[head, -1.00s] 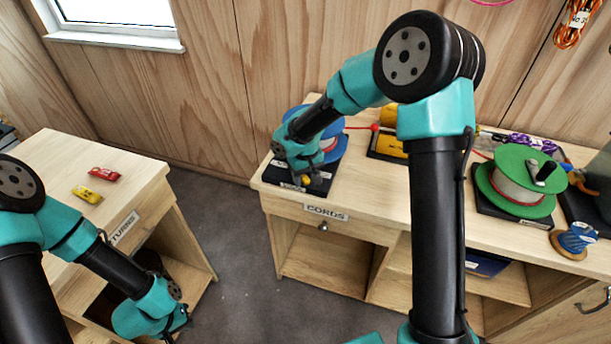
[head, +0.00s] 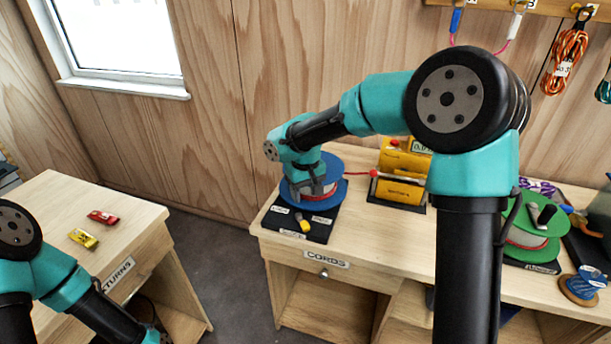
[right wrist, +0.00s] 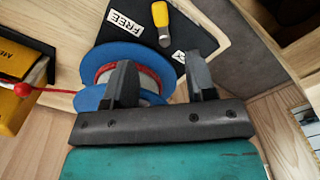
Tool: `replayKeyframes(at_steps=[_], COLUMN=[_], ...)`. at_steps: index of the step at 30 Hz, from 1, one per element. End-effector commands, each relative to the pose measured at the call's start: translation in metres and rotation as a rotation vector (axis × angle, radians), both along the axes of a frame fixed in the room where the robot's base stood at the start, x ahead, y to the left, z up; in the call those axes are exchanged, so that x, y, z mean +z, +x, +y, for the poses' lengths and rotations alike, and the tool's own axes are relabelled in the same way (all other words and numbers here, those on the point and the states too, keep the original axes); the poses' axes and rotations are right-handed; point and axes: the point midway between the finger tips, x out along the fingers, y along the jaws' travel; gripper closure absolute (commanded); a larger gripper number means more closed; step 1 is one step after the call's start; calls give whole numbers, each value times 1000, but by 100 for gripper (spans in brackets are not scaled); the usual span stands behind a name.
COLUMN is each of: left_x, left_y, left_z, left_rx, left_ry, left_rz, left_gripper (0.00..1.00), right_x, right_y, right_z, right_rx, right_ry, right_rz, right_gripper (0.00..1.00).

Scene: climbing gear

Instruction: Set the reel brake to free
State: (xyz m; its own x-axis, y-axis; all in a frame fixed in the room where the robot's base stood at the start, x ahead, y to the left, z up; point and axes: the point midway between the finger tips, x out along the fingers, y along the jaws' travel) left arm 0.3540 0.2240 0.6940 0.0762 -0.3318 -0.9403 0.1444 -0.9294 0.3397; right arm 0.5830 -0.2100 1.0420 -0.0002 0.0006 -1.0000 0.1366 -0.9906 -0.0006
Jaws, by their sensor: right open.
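The blue reel (head: 327,167) sits on a black base (head: 318,234) at the left end of the cords bench. Its brake lever (head: 304,224) has a yellow handle and points toward the front of the base, between white labels on either side. In the right wrist view the lever (right wrist: 161,22) lies beside the FREE label (right wrist: 125,22); the other side label is partly hidden. My right gripper (head: 315,192) is open and empty in front of the reel, apart from the lever. In the right wrist view its fingers (right wrist: 161,75) overlap the reel. My left gripper is out of frame.
A yellow meter box (head: 400,189) stands right of the reel, joined by a red cord. A green reel (head: 530,222) and a small blue spool (head: 583,286) are further right. The returns table (head: 57,205) at left holds a red and a yellow item.

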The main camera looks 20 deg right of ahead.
Motion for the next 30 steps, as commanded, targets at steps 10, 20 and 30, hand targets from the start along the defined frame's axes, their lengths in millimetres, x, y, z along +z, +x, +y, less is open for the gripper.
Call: replayKeyframes(at_steps=[10,20,30], left_x=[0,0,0], left_y=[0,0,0], left_z=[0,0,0], left_rx=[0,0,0], left_ry=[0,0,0], left_rz=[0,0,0], left_gripper=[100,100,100], right_x=[51,54,43], right_y=[0,0,3], right_z=[0,0,5], right_rx=[0,0,-8], right_ry=[0,-1,-17], right_rz=[-2,0,-9], right_gripper=[49,49,49])
